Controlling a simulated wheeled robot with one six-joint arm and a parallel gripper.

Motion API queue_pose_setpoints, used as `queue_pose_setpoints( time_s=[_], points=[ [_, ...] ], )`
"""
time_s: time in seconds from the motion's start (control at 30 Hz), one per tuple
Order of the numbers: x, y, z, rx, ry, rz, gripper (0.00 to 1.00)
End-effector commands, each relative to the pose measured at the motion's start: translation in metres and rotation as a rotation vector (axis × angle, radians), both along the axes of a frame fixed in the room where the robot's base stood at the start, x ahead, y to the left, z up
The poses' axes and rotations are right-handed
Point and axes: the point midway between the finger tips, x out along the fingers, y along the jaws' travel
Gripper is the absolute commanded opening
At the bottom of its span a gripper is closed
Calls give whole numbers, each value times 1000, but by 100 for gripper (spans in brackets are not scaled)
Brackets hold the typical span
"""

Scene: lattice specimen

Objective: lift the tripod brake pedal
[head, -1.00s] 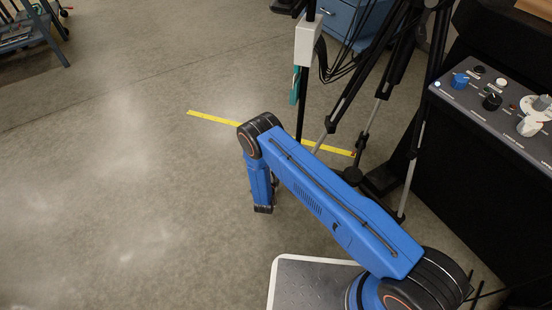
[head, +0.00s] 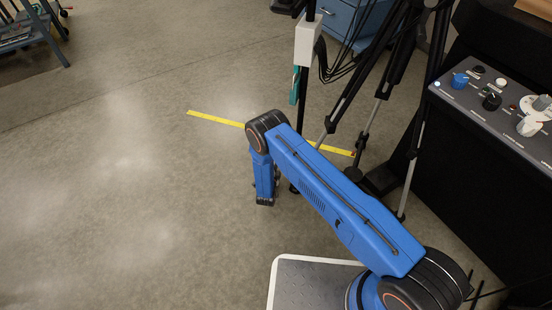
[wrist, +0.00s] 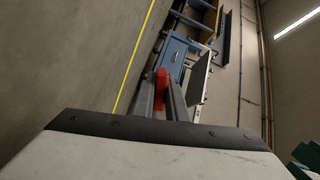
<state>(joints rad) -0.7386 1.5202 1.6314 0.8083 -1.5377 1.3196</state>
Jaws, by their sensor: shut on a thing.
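In the wrist view, my gripper (wrist: 163,88) has its two grey fingers close together. A small red piece, which looks like the brake pedal (wrist: 161,77), sits between the fingertips, and the gripper is shut on it. The fingers hide much of the pedal. In the head view the tripod (head: 393,80) stands right of my arm, with dark upper legs and paler lower sections. The fingers and the pedal cannot be made out in the head view, where my blue arm blocks part of the floor.
A dark post with a white box (head: 308,42) stands just behind my arm. A yellow floor tape (head: 214,118) runs beneath. A control panel (head: 495,105) with knobs is at the right, and a blue cabinet (head: 345,18) behind. The floor at left is clear.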

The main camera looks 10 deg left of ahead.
Motion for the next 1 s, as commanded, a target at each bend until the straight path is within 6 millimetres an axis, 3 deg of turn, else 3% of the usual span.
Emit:
queue_pose_setpoints(
  time_s=[0.27,1.0],
  points=[
    [0,1,6,59,-13,0,0],
    [-1,0,47,483,-108,0,0]
  ],
)
